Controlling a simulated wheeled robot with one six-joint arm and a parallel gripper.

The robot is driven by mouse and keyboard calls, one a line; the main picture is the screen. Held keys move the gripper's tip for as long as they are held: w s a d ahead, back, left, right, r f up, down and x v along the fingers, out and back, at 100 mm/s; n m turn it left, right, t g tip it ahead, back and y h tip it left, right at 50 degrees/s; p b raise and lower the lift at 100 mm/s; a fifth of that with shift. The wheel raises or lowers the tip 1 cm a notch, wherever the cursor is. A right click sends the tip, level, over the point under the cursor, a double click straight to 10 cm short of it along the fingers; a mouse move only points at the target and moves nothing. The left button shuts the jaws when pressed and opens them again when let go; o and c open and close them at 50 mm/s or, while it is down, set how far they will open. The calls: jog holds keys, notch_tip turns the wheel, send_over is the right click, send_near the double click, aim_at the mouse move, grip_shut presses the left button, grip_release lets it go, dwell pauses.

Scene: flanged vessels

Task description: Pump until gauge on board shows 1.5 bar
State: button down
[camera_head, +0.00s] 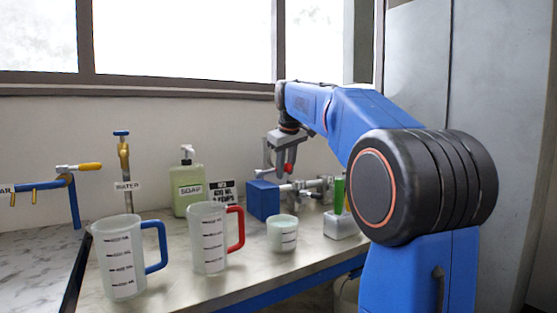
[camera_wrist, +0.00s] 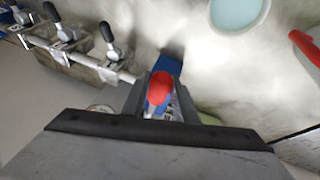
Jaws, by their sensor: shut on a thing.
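My gripper (camera_head: 279,166) points down over the bench and is shut on a red handle (camera_head: 288,168). In the wrist view the red handle (camera_wrist: 157,88) sits between the fingers. A blue block (camera_head: 263,200), likely the pump body, stands below it; its blue also shows in the wrist view (camera_wrist: 168,65). Metal pipework (camera_head: 308,187) runs from the block to the right. A round pale edge (camera_wrist: 100,108), perhaps a gauge, peeks out behind the gripper in the wrist view; no reading can be made out.
Two measuring jugs, one blue-handled (camera_head: 120,260) and one red-handled (camera_head: 208,238), stand at the front with a small beaker (camera_head: 282,233). A soap bottle (camera_head: 187,186) and a water tap (camera_head: 124,165) are behind. Black-handled valves (camera_wrist: 108,32) line the pipe.

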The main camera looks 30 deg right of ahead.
jog(key=r, duration=0.1)
jog(key=w+r, duration=0.1)
jog(key=r, duration=0.1)
jog(key=shift+w+a+r, duration=0.1)
jog(key=shift+w+r, duration=0.1)
jog(key=shift+r, duration=0.05)
dwell(0.4)
jog(key=c, duration=2.5)
grip_release()
notch_tip(320, 180, down, 10)
jog(key=s, duration=0.2)
jog(key=r, duration=0.3)
jog(key=w+r, duration=0.1)
jog(key=r, duration=0.2)
jog(key=w+r, duration=0.1)
jog(key=r, duration=0.3)
grip_shut()
jog(key=o, duration=1)
grip_release()
jog(key=shift+a, duration=0.1)
jog(key=shift+o, duration=0.2)
jog(key=shift+v, duration=2.95)
jog(key=shift+r, duration=0.1)
